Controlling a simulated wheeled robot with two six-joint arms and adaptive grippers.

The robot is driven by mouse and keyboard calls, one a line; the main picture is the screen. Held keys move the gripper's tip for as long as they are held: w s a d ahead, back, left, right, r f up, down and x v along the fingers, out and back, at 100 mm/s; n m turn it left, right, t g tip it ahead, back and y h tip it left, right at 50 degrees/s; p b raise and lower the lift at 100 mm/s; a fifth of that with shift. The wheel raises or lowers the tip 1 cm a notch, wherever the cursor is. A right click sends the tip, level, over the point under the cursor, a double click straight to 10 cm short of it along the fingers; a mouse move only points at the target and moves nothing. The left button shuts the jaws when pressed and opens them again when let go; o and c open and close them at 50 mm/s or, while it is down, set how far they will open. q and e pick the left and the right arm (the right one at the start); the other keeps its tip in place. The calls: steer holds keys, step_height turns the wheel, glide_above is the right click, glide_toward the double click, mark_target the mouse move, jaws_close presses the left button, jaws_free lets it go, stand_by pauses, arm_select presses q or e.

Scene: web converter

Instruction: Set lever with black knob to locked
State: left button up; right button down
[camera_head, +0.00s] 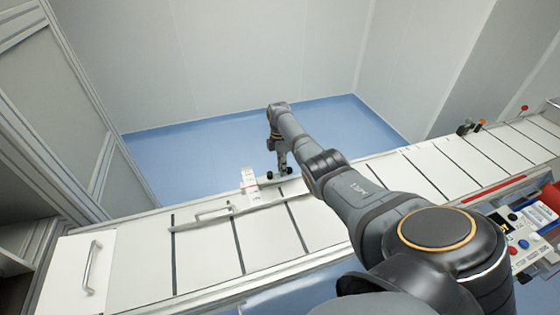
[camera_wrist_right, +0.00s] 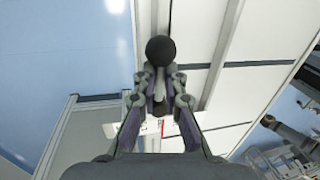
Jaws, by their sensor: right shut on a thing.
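My right gripper (camera_head: 281,164) reaches down at the far edge of the long white machine top. In the right wrist view its fingers (camera_wrist_right: 162,84) are closed around the thin stem of a lever. The lever's round black knob (camera_wrist_right: 160,51) sticks out just beyond the fingertips. In the head view small dark round shapes show at the gripper's tip, and one looks like the black knob (camera_head: 270,174). The fingers hide most of the stem. Lock markings cannot be read. My left gripper is in neither view.
A small white block with red marking (camera_head: 249,182) stands left of the gripper. A long bar handle (camera_head: 214,215) lies on the white panels. Other levers with dark, orange and red knobs (camera_head: 481,123) stand far right. A control panel (camera_head: 520,240) is at right.

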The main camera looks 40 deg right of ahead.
steer(key=shift+s+d+f, duration=0.15)
steer(key=shift+s+d, duration=0.2)
steer(key=shift+d, duration=0.05)
steer(key=c, duration=1.4)
jaws_free()
steer(key=shift+d, duration=0.1)
steer(key=shift+o, duration=1.2)
steer(key=shift+d, duration=0.15)
steer(key=shift+o, duration=0.3)
steer(key=shift+d, duration=0.2)
steer(key=shift+w+a, duration=0.15)
steer(key=shift+a, duration=0.15)
step_height(320, 180, up, 12)
steer(key=w+d, duration=0.1)
steer(key=w, duration=0.1)
steer(key=shift+d, duration=0.1)
